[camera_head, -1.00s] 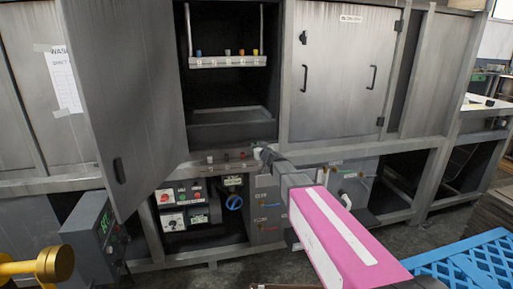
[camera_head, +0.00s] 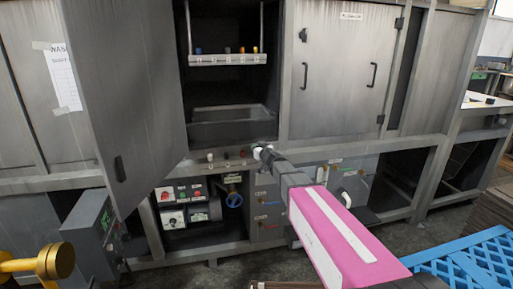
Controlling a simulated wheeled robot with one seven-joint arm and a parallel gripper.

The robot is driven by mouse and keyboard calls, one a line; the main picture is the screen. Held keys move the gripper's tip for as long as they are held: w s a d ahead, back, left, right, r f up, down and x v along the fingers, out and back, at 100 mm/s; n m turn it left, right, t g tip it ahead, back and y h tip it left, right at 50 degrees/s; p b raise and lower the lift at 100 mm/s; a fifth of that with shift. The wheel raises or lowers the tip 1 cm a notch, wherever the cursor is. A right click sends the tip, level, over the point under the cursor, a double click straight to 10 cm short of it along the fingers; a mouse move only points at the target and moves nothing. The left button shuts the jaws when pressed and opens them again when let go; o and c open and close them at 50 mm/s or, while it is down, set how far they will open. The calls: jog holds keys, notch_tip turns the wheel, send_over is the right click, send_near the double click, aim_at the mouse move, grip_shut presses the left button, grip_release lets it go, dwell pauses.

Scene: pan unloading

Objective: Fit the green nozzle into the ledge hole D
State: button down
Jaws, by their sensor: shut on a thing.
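My gripper (camera_head: 259,152) is at the end of the pink-and-white arm, at the ledge (camera_head: 190,165) below the open cabinet bay. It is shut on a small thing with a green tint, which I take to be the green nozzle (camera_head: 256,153). The nozzle is mostly hidden by the gripper and very small. It is at the right end of the row of small fittings on the ledge. I cannot tell whether it is in a hole or above one. The hole letters are too small to read.
A rack bar (camera_head: 228,60) with several coloured nozzles hangs inside the bay. The open cabinet door (camera_head: 125,100) stands left of the bay. A control box (camera_head: 88,225) and yellow handle (camera_head: 55,262) are lower left. A blue pallet (camera_head: 465,262) lies lower right.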

jog(key=shift+f, duration=0.45)
dwell(0.4)
jog(key=c, duration=0.9)
grip_release()
jog(key=shift+o, duration=0.2)
jog(key=shift+s, duration=0.1)
jog(key=v, duration=1)
jog(key=shift+s+d, duration=0.2)
jog(key=shift+s, duration=0.1)
jog(key=shift+f, duration=0.1)
